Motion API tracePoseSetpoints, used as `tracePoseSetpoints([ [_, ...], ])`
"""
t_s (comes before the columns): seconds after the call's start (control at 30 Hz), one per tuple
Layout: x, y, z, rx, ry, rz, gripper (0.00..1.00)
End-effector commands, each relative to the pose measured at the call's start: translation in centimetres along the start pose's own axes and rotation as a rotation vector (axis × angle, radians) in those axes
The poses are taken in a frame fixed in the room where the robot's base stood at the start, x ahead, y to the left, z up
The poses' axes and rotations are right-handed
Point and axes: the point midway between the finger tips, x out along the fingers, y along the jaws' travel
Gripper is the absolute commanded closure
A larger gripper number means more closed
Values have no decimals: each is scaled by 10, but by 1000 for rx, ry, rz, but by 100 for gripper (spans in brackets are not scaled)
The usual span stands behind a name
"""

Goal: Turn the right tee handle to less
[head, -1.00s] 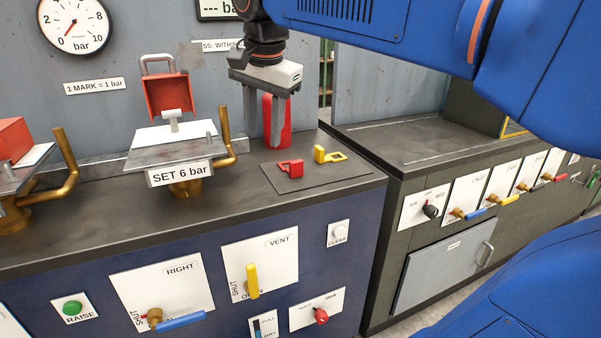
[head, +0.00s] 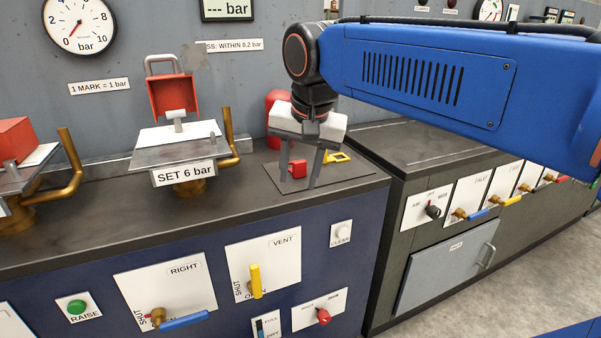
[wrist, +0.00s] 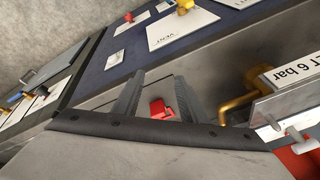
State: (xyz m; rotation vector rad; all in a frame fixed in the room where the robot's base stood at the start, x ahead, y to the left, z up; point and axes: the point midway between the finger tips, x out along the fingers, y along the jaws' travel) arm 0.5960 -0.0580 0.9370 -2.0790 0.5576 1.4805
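The right tee handle appears to be the small pale T-shaped piece (head: 177,116) on the white plate above the "SET 6 bar" label (head: 184,173). A red cover (head: 172,95) with a grey loop stands tilted open behind it. In the wrist view the label (wrist: 292,68) and the pale tee (wrist: 299,139) are at the right edge. My gripper (head: 301,184) is right of that stand, pointing down over a dark mat (head: 340,174). Its fingers are apart, with a red block (head: 298,168) between them. The block also shows between the fingers in the wrist view (wrist: 158,108).
A yellow piece (head: 336,157) lies on the mat. A brass pipe (head: 228,150) rises beside the stand, between it and my gripper. A similar stand (head: 18,170) is at the left edge. A round bar gauge (head: 80,25) hangs above, its needle at the low end.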

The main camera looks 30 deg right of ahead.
Motion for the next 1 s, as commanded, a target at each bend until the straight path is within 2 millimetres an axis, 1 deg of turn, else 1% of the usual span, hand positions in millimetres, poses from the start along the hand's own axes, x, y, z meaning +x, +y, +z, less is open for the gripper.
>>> tracePoseSetpoints([
  [0.17,0,0,0,1,0,0,62],
  [0.2,0,0,0,1,0,0,71],
  [0.27,0,0,0,1,0,0,85],
  [0.3,0,0,0,1,0,0,95],
  [0.33,0,0,0,1,0,0,100],
  [0.43,-3,-4,-2,-7,0,-1,100],
  [0.53,-13,-18,-10,-41,-2,-2,100],
  [0.57,-18,-24,-13,-58,-3,-2,100],
  [0.67,-38,-54,-27,-130,-8,-4,100],
  [0.77,-62,-89,-41,-216,-13,-6,100],
  [0.8,-72,-104,-46,-254,-15,-7,100],
  [0.87,-86,-127,-53,-309,-17,-8,100],
  [1.0,-117,-181,-62,-437,-23,-12,100],
])
